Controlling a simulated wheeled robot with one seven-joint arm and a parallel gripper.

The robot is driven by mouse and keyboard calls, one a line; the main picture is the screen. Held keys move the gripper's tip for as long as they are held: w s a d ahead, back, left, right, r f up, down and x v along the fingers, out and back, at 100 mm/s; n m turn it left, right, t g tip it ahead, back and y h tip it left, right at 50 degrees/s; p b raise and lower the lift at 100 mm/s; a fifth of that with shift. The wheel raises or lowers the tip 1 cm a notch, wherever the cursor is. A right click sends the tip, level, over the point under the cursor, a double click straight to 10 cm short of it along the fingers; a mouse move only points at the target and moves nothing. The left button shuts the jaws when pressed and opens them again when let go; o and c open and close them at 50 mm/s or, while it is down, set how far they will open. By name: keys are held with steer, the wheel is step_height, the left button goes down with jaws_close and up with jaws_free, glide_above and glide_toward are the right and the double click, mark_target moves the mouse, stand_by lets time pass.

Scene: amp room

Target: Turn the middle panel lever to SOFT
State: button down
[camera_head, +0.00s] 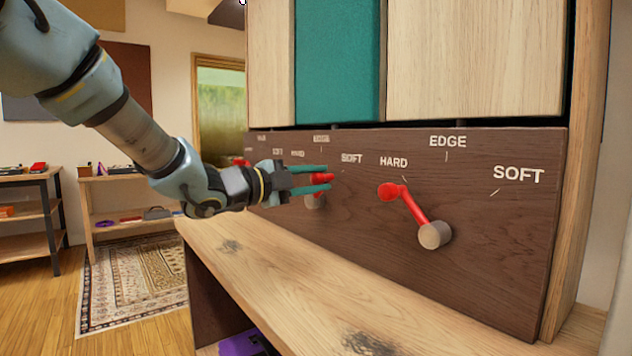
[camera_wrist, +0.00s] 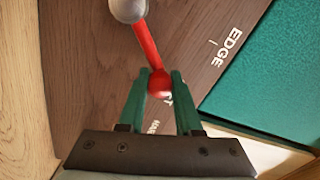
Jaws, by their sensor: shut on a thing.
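The middle panel lever (camera_head: 321,178) is red with a round pale hub. My gripper (camera_head: 330,179) reaches it from the left, and its two green fingers are shut on the red knob. In the wrist view the red lever (camera_wrist: 147,45) runs from its grey hub down to the knob between my fingertips (camera_wrist: 158,84). In the head view the knob sits above the hub; its exact angle is hard to tell behind my fingers. The middle SOFT label (camera_head: 351,158) is to the upper right of the knob. The EDGE label (camera_wrist: 230,45) shows in the wrist view.
The right panel lever (camera_head: 412,207) points up-left toward its HARD label (camera_head: 393,162). A further red lever is partly visible at the left. A wooden ledge (camera_head: 290,290) runs below the dark board (camera_head: 350,225). Open floor and a rug (camera_head: 135,285) lie to the left.

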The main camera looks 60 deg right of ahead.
steer(key=shift+f, duration=0.15)
steer(key=c, duration=0.6)
jaws_free()
steer(key=shift+a, duration=0.1)
steer(key=v, duration=1)
steer(key=shift+w+a, duration=0.15)
steer(key=shift+a, duration=0.15)
